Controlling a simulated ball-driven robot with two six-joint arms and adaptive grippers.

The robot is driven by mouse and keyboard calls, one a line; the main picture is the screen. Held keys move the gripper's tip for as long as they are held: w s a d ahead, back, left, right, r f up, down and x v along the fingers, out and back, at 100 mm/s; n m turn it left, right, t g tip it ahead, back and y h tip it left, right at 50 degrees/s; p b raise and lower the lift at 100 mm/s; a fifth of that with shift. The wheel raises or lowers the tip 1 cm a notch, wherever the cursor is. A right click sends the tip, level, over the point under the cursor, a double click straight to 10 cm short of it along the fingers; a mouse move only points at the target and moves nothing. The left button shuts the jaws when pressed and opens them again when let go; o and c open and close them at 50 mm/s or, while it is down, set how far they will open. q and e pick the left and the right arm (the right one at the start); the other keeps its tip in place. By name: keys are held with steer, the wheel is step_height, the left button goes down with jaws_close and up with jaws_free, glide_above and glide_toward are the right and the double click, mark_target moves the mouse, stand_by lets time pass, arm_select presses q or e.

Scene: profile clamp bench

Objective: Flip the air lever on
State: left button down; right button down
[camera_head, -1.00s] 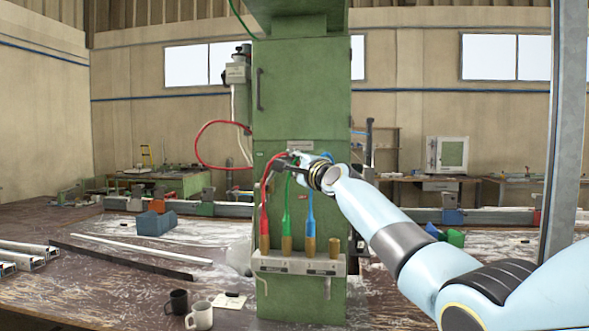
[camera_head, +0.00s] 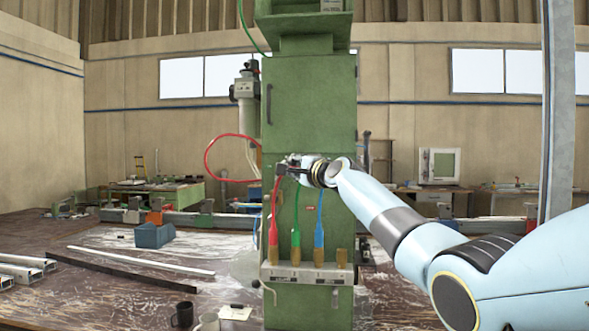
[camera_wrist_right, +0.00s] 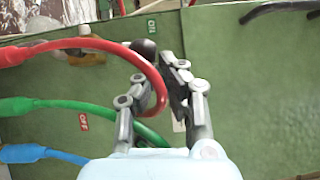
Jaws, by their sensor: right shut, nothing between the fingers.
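The green column (camera_head: 312,110) stands in the middle of the head view. My right gripper (camera_head: 284,165) is shut and empty at its front face, above the coloured hoses, and hides the lever there. In the right wrist view, a green ON label (camera_wrist_right: 152,27) and a red OFF label (camera_wrist_right: 83,121) mark the panel. A black rounded knob (camera_wrist_right: 144,48), apparently the end of the air lever, shows beside the ON label. My right gripper's fingertips (camera_wrist_right: 160,62) are close to the knob; contact cannot be told. My left gripper is out of view.
A red hose (camera_wrist_right: 150,75) loops across the gripper's left finger. Green (camera_wrist_right: 70,108) and blue hoses (camera_wrist_right: 50,156) run beside it. A grey holder (camera_head: 305,275) with brass-ended tools sits lower on the column.

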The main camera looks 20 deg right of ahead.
steer(key=shift+w+a+r, duration=0.25)
steer(key=shift+a, duration=0.25)
stand_by(0.5)
